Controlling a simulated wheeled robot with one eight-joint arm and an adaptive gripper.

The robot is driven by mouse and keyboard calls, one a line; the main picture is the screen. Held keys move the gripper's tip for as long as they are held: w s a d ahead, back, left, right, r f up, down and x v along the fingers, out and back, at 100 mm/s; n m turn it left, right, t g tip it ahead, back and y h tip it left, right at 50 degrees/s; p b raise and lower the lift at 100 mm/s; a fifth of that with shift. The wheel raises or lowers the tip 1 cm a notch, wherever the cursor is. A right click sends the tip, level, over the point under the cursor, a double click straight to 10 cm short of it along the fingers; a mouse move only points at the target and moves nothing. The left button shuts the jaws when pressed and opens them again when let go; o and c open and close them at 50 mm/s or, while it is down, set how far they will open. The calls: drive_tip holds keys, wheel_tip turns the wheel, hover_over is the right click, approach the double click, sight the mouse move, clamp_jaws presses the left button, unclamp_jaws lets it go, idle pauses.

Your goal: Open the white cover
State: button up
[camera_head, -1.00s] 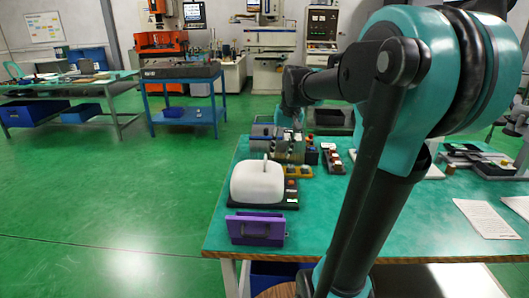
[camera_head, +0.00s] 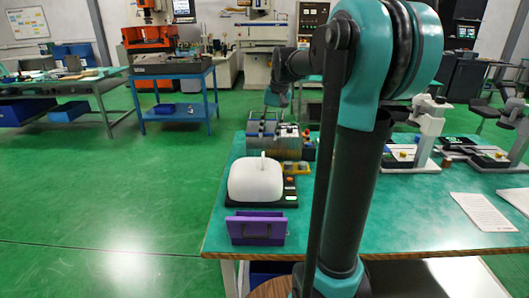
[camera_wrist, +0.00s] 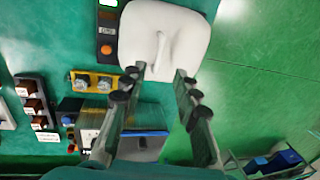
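The white cover (camera_head: 256,181) is a rounded white dome with a thin upright handle on top. It sits closed on a dark base (camera_head: 290,202) near the left edge of the green table. In the wrist view the white cover (camera_wrist: 185,38) lies ahead of the fingertips, its handle (camera_wrist: 159,52) roughly in line with the gap between them. My gripper (camera_wrist: 160,72) is open and empty. The handle appears just beyond the fingertips; I cannot tell the exact distance. In the head view the gripper's fingers are hard to make out behind the cover.
A purple holder (camera_head: 256,228) stands in front of the cover. Grey and black devices (camera_head: 275,140) and a yellow socket block (camera_head: 297,168) stand behind it. In the wrist view a brown-and-black switch strip (camera_wrist: 36,101) lies left. Open green floor borders the table's left side.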

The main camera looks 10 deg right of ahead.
sight(263, 156)
drive_tip(key=f, duration=0.2)
drive_tip(key=a+f, duration=0.1)
drive_tip(key=f, duration=0.5)
drive_tip(key=shift+w+a+f, duration=0.15)
drive_tip(key=shift+a, duration=0.15)
drive_tip(key=shift+c, duration=0.5)
clamp_jaws()
